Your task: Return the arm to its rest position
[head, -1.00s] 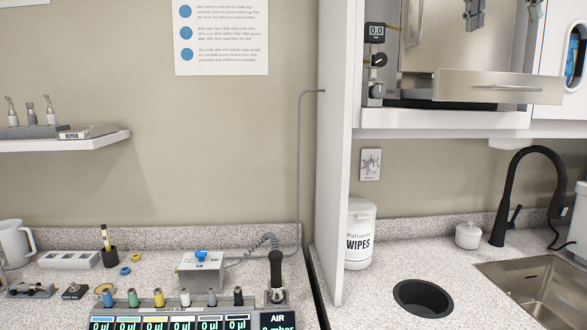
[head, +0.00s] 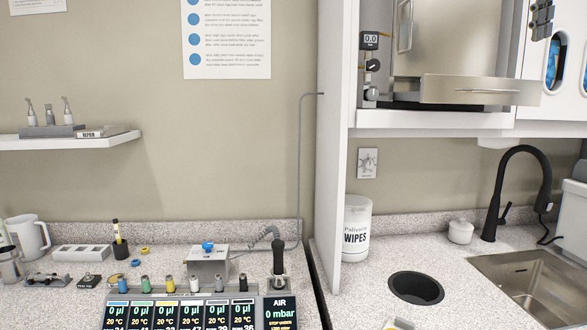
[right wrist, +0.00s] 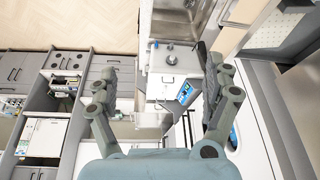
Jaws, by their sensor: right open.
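My right gripper (right wrist: 157,68) is open in the right wrist view, its two grey jointed fingers wide apart with nothing between them. In the head view, only a dark finger part of my right gripper (head: 541,18) shows at the top right edge, in front of the cabinet and right of the steel autoclave front (head: 450,40). The rest of that gripper and its arm are out of that frame. My left gripper is in neither view.
A steel panel (head: 478,90) juts from the autoclave bay above the counter. Below are a wipes tub (head: 356,228), a black faucet (head: 500,190) and a sink (head: 530,285). A white divider panel (head: 331,150) stands left of them.

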